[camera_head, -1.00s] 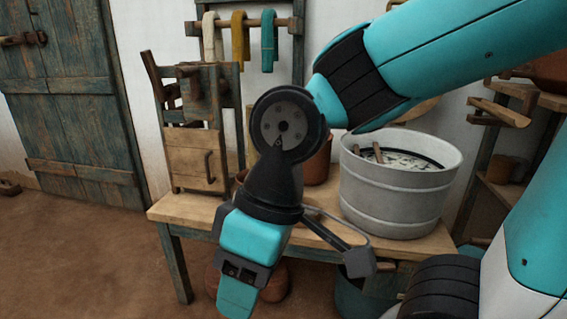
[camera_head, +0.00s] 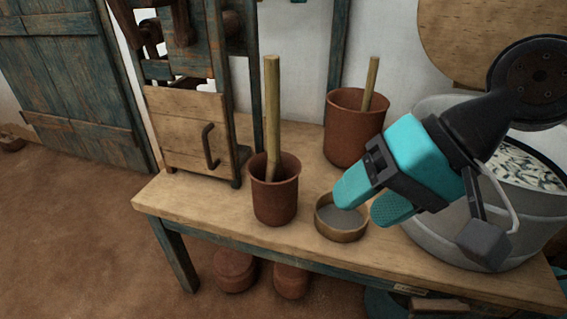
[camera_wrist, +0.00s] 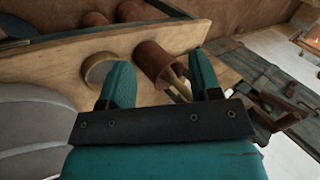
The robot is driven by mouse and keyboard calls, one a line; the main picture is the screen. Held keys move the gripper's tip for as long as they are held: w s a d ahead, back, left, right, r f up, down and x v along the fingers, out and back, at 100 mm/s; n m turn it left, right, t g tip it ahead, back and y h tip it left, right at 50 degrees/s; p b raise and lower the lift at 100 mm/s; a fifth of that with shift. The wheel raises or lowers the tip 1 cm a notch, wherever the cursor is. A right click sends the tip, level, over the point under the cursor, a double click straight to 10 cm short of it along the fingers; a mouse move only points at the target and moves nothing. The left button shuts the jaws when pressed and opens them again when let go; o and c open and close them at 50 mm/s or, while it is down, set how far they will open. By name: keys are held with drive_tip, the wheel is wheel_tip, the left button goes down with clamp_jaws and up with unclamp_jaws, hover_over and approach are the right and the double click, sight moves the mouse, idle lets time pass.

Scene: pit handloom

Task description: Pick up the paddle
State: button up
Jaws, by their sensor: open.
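A long wooden handle (camera_head: 271,110), probably the paddle, stands upright in a small terracotta pot (camera_head: 276,200) on the bench; its lower end is hidden inside. A second, shorter stick (camera_head: 370,84) stands in a larger terracotta pot (camera_head: 353,130) behind; I cannot tell which is the paddle. My gripper (camera_head: 365,206) is open and empty, right of the small pot and in front of the sieve-like bowl in the picture. In the wrist view, the small pot (camera_wrist: 153,62) and its stick (camera_wrist: 181,82) show between and beside my open fingers (camera_wrist: 160,75).
The wooden bench (camera_head: 205,205) carries a shallow round bowl (camera_head: 341,232) and a large grey tub (camera_head: 435,240) at right. A wooden cabinet with a handle (camera_head: 185,130) stands at left. Several pots (camera_head: 234,270) sit on the floor beneath. The bench's front left is clear.

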drive_tip(key=w+a+f+m+t+y+b, duration=0.25)
drive_tip(key=w+m+b, duration=0.2)
drive_tip(key=m, duration=0.45)
drive_tip(key=m+t+y+p, duration=0.45)
drive_tip(key=m+t, duration=0.35)
drive_tip(key=m, duration=1)
approach(278, 103)
drive_tip(key=shift+h, duration=0.3)
drive_tip(key=p+x, duration=0.7)
drive_tip(key=x, duration=0.5)
drive_tip(key=shift+w+a+r+p, duration=0.15)
drive_tip(key=shift+a+p, duration=0.1)
drive_tip(key=shift+p, duration=0.15)
drive_tip(key=shift+w+a, duration=0.2)
drive_tip(key=c, duration=1)
